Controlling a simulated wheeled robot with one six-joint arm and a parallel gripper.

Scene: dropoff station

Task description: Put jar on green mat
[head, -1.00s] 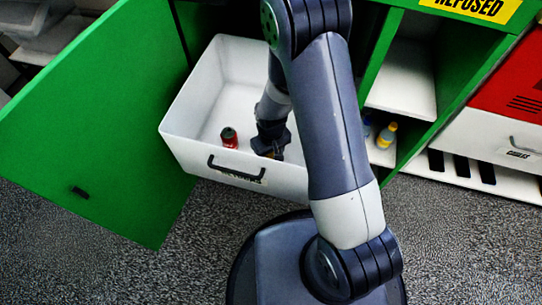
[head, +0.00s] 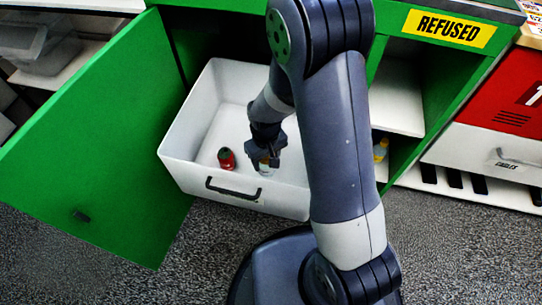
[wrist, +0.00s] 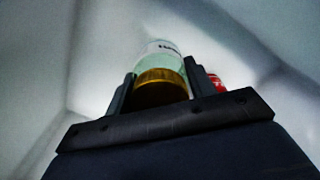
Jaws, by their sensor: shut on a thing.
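The jar (wrist: 158,60) is pale clear glass with a gold lid and a white label; it sits between the two fingers of my gripper (wrist: 160,84) in the wrist view. In the head view my gripper (head: 264,154) reaches down into the white drawer, with the jar (head: 265,169) showing just below it. The gripper is shut on the jar at its lid end. I cannot tell whether the jar touches the drawer floor. No green mat is visible.
The white drawer (head: 180,155) has high walls around the jar. A red can (head: 227,159) stands left of the jar in it. An open green door (head: 90,140) is at left. A yellow bottle (head: 380,150) stands on a shelf right of my arm.

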